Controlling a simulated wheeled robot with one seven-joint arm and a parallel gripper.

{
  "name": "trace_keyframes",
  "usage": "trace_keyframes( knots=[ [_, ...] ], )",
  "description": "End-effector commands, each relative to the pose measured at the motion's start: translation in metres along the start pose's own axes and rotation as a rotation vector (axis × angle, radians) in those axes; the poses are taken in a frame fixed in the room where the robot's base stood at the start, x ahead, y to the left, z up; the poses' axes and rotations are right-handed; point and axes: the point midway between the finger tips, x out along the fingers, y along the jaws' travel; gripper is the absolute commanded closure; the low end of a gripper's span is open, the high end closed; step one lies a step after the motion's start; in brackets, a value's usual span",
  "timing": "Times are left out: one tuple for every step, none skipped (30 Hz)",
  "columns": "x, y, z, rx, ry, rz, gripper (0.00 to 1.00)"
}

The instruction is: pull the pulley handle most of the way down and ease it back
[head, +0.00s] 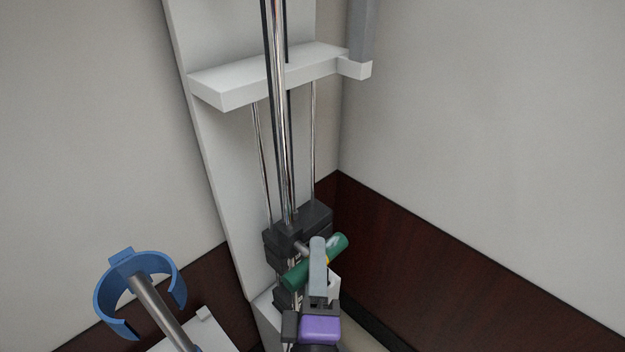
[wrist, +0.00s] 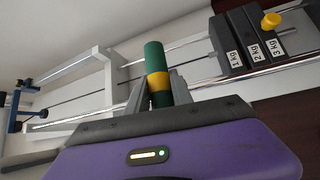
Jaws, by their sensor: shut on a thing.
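The pulley handle is a green bar (head: 298,275) with a yellow band, low in the head view in front of the machine's column. My gripper (head: 318,262) is shut on it near its middle; one grey finger crosses in front of the bar. In the wrist view the handle (wrist: 154,56) stands between the two fingers of my gripper (wrist: 158,88), with the yellow band at the fingers. The dark weight stack (head: 313,216) sits just behind the handle. In the wrist view its plates (wrist: 232,42) read 1 kg, 2 kg and 3 kg. A yellow pin (wrist: 270,20) is beside the 3 kg plate.
A white crossbar (head: 270,78) spans the column (head: 200,60) above, with shiny guide rods running down. A blue open cuff (head: 177,280) on a metal post stands at the lower left. Walls with dark red lower panels (head: 450,260) close in behind. Blue parts (wrist: 18,110) show at the wrist view's left.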

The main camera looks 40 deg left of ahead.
Motion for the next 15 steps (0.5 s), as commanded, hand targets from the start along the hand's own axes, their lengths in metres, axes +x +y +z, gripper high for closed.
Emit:
trace_keyframes(
  knots=[
    [-0.001,-0.003,0.000,0.000,-0.004,-0.019,1.00],
    [-0.001,0.000,0.000,0.000,-0.004,-0.019,1.00],
    [0.000,0.002,-0.001,0.000,-0.004,-0.019,1.00],
    [0.000,0.004,-0.001,0.000,-0.004,-0.019,1.00],
    [0.000,0.007,-0.001,0.000,-0.004,-0.020,1.00],
    [0.001,0.009,-0.002,0.000,-0.004,-0.020,1.00],
    [0.001,0.011,-0.002,0.000,-0.004,-0.019,1.00],
    [0.001,0.014,-0.003,0.000,-0.004,-0.020,1.00],
    [0.002,0.016,-0.003,0.000,-0.004,-0.020,1.00],
    [0.002,0.019,-0.003,0.000,-0.004,-0.020,1.00],
    [0.002,0.021,-0.004,0.000,-0.004,-0.020,1.00],
    [0.003,0.024,-0.004,0.000,-0.004,-0.020,1.00],
    [0.003,0.026,-0.004,0.000,-0.004,-0.019,1.00],
    [0.003,0.028,-0.005,0.000,-0.004,-0.020,1.00],
    [0.004,0.030,-0.005,0.000,-0.004,-0.020,1.00]
  ],
)
